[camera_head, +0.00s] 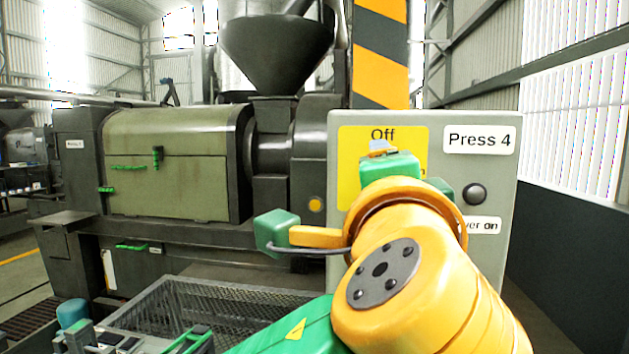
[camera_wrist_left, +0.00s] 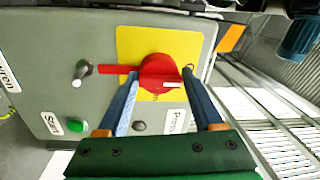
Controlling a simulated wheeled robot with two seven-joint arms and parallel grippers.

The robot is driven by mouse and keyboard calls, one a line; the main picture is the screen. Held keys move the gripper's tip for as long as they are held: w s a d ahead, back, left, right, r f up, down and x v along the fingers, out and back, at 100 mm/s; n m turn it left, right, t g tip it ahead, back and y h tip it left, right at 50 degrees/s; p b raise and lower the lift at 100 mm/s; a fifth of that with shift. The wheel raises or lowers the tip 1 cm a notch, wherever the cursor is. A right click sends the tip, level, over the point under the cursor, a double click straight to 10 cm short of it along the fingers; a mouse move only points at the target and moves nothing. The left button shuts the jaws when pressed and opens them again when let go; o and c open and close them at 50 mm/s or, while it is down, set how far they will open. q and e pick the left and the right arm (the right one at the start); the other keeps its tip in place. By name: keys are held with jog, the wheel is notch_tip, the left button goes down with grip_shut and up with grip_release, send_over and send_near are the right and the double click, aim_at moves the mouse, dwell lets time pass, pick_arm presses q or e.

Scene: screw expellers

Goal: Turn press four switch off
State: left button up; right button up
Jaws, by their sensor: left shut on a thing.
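The press four switch is a red rotary knob (camera_wrist_left: 160,72) on a yellow plate (camera_wrist_left: 205,45) in the left wrist view. A red bar sticks out to its left, and a white mark shows on its face. My left gripper (camera_wrist_left: 161,75) has one blue finger on each side of the knob and is shut on it. In the head view my orange wrist hides the knob. The yellow plate with the word "Off" (camera_head: 383,134) shows above the wrist, on a grey box (camera_head: 498,195) labelled "Press 4" (camera_head: 479,140). My right gripper is not in view.
A black knob (camera_head: 474,194) sits right of my wrist on the box. In the left wrist view, a green button (camera_wrist_left: 75,125) and a metal-tipped knob (camera_wrist_left: 82,72) are on the panel. A green-grey press (camera_head: 170,175) and mesh bin (camera_head: 225,305) stand left.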

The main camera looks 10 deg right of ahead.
pick_arm(q)
jog(key=shift+f, duration=0.3)
jog(key=o, duration=1.3)
jog(key=shift+w+r, duration=0.1)
